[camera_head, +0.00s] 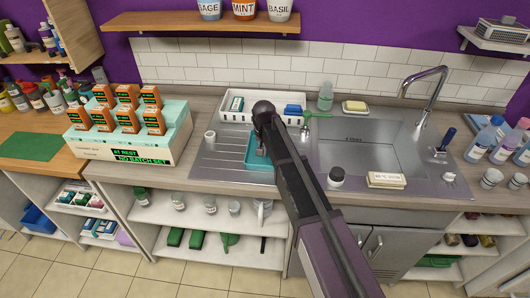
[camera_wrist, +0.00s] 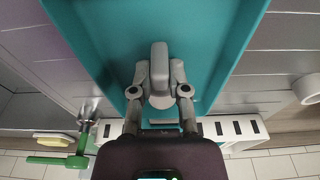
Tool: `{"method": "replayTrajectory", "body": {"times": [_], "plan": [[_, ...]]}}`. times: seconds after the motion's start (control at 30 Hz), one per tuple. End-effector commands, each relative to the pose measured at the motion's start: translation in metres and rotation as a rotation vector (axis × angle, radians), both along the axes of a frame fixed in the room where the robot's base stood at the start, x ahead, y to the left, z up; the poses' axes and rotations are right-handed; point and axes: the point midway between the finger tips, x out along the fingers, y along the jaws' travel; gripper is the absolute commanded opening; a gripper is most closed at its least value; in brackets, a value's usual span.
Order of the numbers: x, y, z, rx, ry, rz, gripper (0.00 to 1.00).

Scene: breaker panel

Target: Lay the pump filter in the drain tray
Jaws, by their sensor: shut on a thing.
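The pump filter appears as a small grey block (camera_wrist: 159,62) between the fingers in the wrist view. My gripper (camera_wrist: 160,84) is shut on it, one finger on each side. The teal drain tray (camera_wrist: 92,38) lies beneath them and fills the upper middle of the wrist view. In the head view the drain tray (camera_head: 257,163) sits on the ribbed drainboard left of the sink, partly covered by my arm. The filter is over the tray floor; I cannot tell whether it touches it.
A white cup (camera_head: 210,136) stands left of the tray. The sink basin (camera_head: 365,150) is empty.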

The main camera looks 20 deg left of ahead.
Motion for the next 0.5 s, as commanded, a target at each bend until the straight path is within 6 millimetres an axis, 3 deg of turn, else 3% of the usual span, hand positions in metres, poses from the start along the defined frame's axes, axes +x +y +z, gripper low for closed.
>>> {"method": "replayTrajectory", "body": {"times": [0.5], "plan": [[-0.0004, 0.0006, -0.0051, 0.0, 0.0, 0.001, 0.0]]}}
